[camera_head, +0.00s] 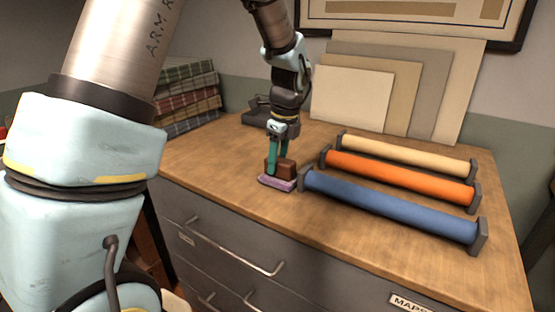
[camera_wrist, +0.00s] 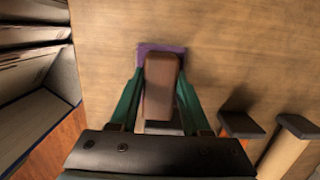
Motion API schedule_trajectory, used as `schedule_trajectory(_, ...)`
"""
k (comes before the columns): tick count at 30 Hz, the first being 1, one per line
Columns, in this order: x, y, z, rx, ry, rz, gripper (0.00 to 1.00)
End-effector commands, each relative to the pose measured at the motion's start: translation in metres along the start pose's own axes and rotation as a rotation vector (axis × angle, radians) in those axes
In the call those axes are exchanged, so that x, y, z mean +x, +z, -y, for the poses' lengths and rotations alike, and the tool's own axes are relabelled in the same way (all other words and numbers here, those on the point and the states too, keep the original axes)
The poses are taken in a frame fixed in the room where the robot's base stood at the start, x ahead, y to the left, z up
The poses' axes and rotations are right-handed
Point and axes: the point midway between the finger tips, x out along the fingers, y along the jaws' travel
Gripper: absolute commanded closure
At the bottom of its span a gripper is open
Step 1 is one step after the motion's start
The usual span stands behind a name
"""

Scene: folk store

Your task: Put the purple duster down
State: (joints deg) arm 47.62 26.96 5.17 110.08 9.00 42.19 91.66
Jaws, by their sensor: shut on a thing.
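The purple duster has a brown block-shaped handle (camera_head: 288,170) and a flat purple pad (camera_head: 276,184) below it. In the head view it is at the counter's front edge, left of the blue roll. My gripper (camera_head: 278,172) points down with its green fingers shut on the brown handle. In the wrist view the fingers (camera_wrist: 160,105) stand on both sides of the brown handle (camera_wrist: 161,80), and the purple pad (camera_wrist: 147,49) shows behind it. The pad is at or very near the wooden top (camera_head: 225,150); I cannot tell whether it touches.
Blue (camera_head: 390,205), orange (camera_head: 400,175) and cream (camera_head: 405,154) rolls lie in dark holders to the right. Folded plaid cloths (camera_head: 188,95) are stacked at the back left. A dark item (camera_head: 256,113) stands behind my gripper. Flat boards (camera_head: 350,95) lean on the wall. Bare wood lies left of the duster.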

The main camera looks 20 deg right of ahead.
Motion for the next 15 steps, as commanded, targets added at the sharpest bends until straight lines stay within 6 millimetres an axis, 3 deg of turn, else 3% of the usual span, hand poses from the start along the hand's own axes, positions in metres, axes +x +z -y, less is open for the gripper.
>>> schedule_trajectory(6,0.0031,-0.0005,0.0000,0.000,0.000,0.000,1.00)
schedule_trajectory(7,0.0028,-0.0005,0.0001,0.000,0.000,0.000,0.51)
schedule_trajectory(15,0.0023,-0.0004,0.0001,0.001,0.000,0.000,0.23)
